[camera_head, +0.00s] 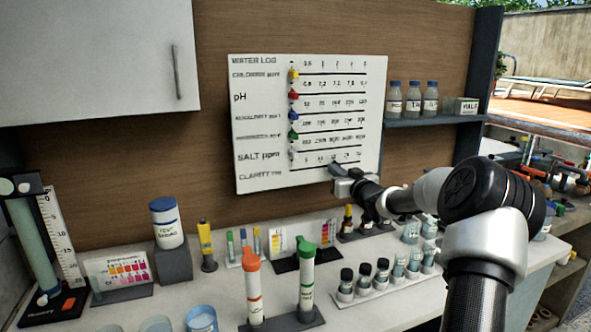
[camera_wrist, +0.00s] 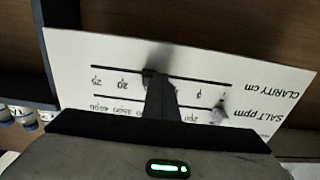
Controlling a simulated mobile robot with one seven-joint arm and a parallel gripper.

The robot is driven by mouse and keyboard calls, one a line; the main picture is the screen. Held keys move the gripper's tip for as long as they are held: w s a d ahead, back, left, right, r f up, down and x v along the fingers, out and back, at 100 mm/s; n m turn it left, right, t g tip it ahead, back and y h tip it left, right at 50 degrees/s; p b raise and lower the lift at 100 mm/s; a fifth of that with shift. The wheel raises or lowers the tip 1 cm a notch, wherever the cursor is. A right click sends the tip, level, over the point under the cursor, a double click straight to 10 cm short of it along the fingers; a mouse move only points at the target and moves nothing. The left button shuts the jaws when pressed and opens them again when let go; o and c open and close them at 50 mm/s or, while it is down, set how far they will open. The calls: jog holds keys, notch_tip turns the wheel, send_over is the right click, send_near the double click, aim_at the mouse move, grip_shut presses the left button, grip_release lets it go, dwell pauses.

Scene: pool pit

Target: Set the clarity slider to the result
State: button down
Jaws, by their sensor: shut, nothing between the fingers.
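The white water log board (camera_head: 262,140) hangs on the wooden wall, with several labelled slider rows. Its clarity row is the lowest and shows upside down as a dark line (camera_wrist: 205,78) in the wrist view, with 25 and 20 readable at its left. My gripper (camera_head: 335,170) is shut at the board's lower right. In the wrist view its dark fingertips (camera_wrist: 158,82) overlap the clarity line, just right of the 20 mark. I cannot clearly tell a clarity knob from the dark fingertips, nor whether they touch. The grey salt knob (camera_wrist: 220,112) sits near its row's low end.
Yellow (camera_head: 293,73), red (camera_head: 293,96), blue (camera_head: 293,115) and green (camera_head: 293,133) knobs line the board's left. Below, the counter holds an orange-capped tube (camera_head: 253,285), a green-capped tube (camera_head: 307,280) and several small vials. A shelf (camera_head: 430,121) with bottles stands right.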

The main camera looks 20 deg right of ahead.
jog(key=shift+d+p, duration=3.05)
jog(key=shift+d, duration=1.35)
jog(key=shift+a+b, duration=0.55)
jog(key=shift+a, duration=0.25)
jog(key=s, duration=0.7)
jog(key=shift+b, duration=0.35)
